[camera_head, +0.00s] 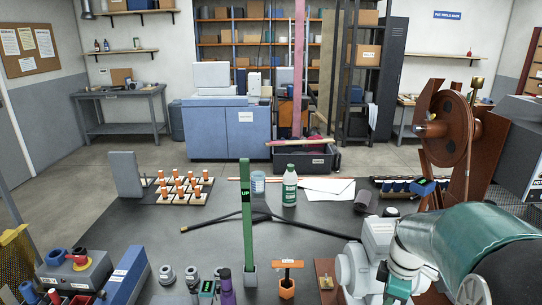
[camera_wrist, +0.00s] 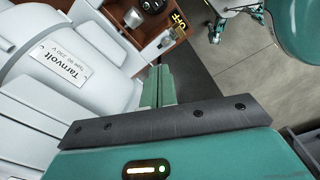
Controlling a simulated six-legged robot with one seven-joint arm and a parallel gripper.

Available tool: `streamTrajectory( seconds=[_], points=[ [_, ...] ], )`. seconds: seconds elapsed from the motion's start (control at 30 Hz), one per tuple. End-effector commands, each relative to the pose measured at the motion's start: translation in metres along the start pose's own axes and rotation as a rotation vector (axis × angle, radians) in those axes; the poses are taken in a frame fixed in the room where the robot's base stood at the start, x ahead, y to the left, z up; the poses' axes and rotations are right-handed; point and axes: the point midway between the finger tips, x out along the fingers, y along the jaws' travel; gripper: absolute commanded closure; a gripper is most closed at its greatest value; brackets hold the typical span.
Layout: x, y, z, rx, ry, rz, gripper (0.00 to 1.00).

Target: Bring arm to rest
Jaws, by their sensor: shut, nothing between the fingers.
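My arm, teal and white, fills the lower right of the head view, bent over the table (camera_head: 130,240). Its end is partly hidden there by its own links and the white machine. In the wrist view my gripper (camera_wrist: 158,86) shows its teal fingers together, with nothing between them. A white machine with a "Tarnvolt" plate (camera_wrist: 68,62) lies close to the left of the fingers in the wrist view. I cannot tell whether they touch.
Grey floor (camera_wrist: 235,75) shows right of the fingers.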

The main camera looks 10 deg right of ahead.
Motion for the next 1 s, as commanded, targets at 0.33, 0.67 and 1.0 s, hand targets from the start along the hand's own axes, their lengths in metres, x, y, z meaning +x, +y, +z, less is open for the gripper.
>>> streamTrajectory(
  seconds=[0.33, 0.67, 1.0],
  points=[
    [-0.078, -0.085, -0.089, 0.396, 0.065, 0.211, 1.0],
    [-0.119, -0.175, -0.126, 0.762, 0.328, 0.249, 1.0],
    [-0.124, -0.197, -0.129, 0.877, 0.409, 0.213, 1.0]
  ],
)
